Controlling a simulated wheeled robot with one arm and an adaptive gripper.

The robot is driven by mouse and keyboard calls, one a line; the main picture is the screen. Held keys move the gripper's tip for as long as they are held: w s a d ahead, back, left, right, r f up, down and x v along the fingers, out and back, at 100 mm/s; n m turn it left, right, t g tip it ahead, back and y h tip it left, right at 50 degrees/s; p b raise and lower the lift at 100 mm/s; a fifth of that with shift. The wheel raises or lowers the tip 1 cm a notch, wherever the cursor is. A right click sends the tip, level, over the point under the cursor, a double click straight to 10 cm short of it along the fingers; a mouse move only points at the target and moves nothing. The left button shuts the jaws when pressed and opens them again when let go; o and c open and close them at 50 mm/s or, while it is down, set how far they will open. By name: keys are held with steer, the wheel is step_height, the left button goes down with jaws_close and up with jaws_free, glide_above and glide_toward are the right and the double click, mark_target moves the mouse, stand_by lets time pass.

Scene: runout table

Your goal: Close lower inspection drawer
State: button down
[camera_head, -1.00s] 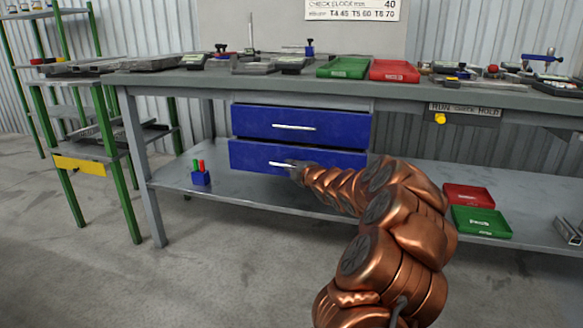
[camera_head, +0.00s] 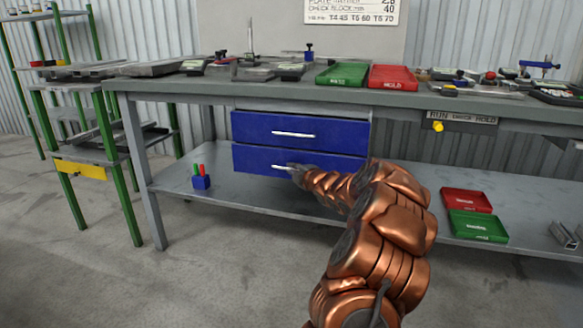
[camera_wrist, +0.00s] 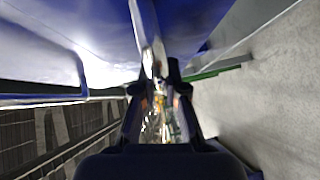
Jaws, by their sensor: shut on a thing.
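The lower inspection drawer (camera_head: 252,160) has a blue front with a pale bar handle (camera_head: 280,167). It hangs under the bench top, directly below the upper blue drawer (camera_head: 262,129). My gripper (camera_head: 298,170) is at the right part of the lower handle. In the wrist view my gripper (camera_wrist: 158,88) is shut on the handle (camera_wrist: 148,40), which runs up between the fingers against the blue drawer front. The lower front looks close to level with the upper one; any small gap is hard to judge. The fingertips are small and partly hidden in the head view.
The grey workbench (camera_head: 215,87) has a lower shelf (camera_head: 270,197) beneath the drawers. A blue holder (camera_head: 201,182) with pens stands on it at left. Red (camera_head: 466,199) and green (camera_head: 478,226) trays lie at right. A green-framed rack (camera_head: 125,195) stands left.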

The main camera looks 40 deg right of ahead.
steer(key=shift+w+d+r+p, duration=0.1)
steer(key=shift+w+d+p, duration=0.2)
steer(key=shift+d+p, duration=0.35)
steer(key=c, duration=1.2)
jaws_free()
steer(key=v, duration=1.2)
